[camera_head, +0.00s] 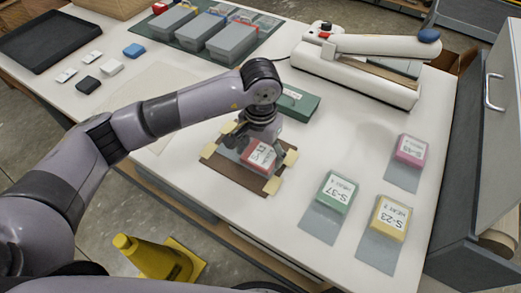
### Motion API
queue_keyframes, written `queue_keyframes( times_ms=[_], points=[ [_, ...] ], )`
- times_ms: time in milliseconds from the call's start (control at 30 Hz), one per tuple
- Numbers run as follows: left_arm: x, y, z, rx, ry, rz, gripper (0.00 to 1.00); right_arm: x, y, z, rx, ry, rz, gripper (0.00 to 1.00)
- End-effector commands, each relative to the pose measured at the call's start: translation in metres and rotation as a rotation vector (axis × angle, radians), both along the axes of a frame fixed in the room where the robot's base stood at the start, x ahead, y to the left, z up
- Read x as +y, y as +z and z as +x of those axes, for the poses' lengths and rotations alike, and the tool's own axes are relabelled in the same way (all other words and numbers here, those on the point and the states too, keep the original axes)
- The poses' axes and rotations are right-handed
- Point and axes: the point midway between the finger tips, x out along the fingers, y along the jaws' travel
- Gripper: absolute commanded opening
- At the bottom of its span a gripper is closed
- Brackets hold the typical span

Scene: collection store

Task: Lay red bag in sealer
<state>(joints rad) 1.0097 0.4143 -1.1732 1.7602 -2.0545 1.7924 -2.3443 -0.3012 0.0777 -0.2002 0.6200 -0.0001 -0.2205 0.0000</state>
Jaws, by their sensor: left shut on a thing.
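The red bag (262,158) has a white label and sits at a brown board with cream corner pieces (220,164) in the middle of the table. My left gripper (252,141) comes down over it and is shut on it; the fingers partly hide the bag. I cannot tell whether the bag touches the board. The sealer (353,75) is a long white machine at the back right, with a raised arm ending in a blue knob (429,36). My right gripper is not in view.
Green (334,193), yellow (391,217) and pink (411,150) labelled bags lie at the right. A dark green box (297,103) stands between my left gripper and the sealer. Lidded grey boxes (231,42) and a black tray (48,41) are at the back. An open drawer (470,205) is at right.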

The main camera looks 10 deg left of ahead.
Motion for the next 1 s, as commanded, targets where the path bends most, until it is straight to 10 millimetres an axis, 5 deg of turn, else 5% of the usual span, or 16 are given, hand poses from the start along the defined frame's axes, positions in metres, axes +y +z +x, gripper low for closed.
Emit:
queue_keyframes(
  times_ms=[100,133,400,867,1000],
  points=[
    [0.0,-0.004,0.0,-0.001,0.0,0.001,0.42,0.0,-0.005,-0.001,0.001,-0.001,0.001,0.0],
    [0.0,-0.003,0.0,0.0,0.0,0.001,0.76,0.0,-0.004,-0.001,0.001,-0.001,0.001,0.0],
    [0.0,-0.002,0.0,0.0,0.0,0.0,0.94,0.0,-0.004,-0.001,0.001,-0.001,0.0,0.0],
    [0.0,0.004,0.0,-0.001,0.0,0.0,0.94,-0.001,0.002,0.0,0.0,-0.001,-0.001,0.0],
    [0.0,0.025,0.001,-0.007,-0.001,-0.001,0.94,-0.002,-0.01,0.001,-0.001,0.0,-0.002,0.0]
  ],
)
